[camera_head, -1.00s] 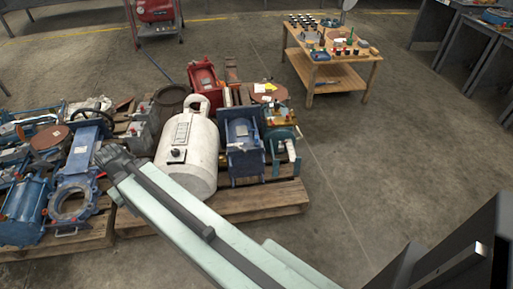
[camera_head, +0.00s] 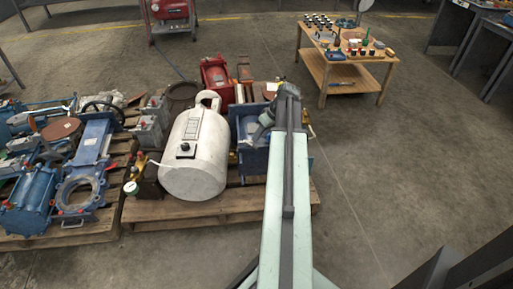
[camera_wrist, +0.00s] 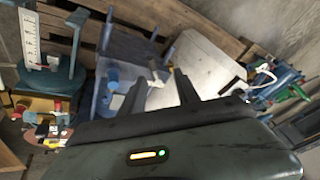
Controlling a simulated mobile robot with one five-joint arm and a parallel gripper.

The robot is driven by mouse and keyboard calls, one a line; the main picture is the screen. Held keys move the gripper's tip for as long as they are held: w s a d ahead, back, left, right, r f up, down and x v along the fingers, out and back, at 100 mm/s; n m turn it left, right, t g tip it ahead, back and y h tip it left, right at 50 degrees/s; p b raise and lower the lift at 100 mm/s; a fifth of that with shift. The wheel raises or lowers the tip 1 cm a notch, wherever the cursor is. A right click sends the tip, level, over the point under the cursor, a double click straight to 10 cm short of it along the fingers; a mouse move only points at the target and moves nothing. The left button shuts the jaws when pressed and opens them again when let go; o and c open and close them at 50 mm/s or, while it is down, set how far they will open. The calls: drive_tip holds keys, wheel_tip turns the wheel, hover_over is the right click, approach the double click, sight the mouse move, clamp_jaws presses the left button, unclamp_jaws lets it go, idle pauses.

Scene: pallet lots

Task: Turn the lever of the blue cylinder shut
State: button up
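The blue cylinder (camera_head: 251,158) stands on the front pallet, right of the white tank, partly hidden behind my arm in the head view. In the wrist view, blue end plates and a grey body (camera_wrist: 131,52) that look like the cylinder lie beyond my fingers. A small blue-tipped part (camera_wrist: 112,74) and a pale lever-like part (camera_wrist: 155,72) show near the fingertips; I cannot tell which is the lever or its exact angle. My gripper (camera_wrist: 160,92) is open with nothing seen between the fingers. Contact cannot be told. The fingers are not clear in the head view.
The white tank (camera_head: 195,150) stands close left of the cylinder. A red machine (camera_head: 216,76) is behind, and a blue valve (camera_head: 88,160) is on the left pallet. A wooden table (camera_head: 345,73) stands back right. The floor right of the pallet is clear.

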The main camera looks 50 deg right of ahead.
drive_tip(key=b+x, duration=0.2)
drive_tip(key=d+b+x, duration=0.1)
drive_tip(key=b+x, duration=0.4)
drive_tip(key=shift+s+d+f, duration=0.25)
drive_tip(key=shift+f, duration=0.2)
drive_tip(key=shift+r, duration=0.15)
clamp_jaws()
idle(0.9)
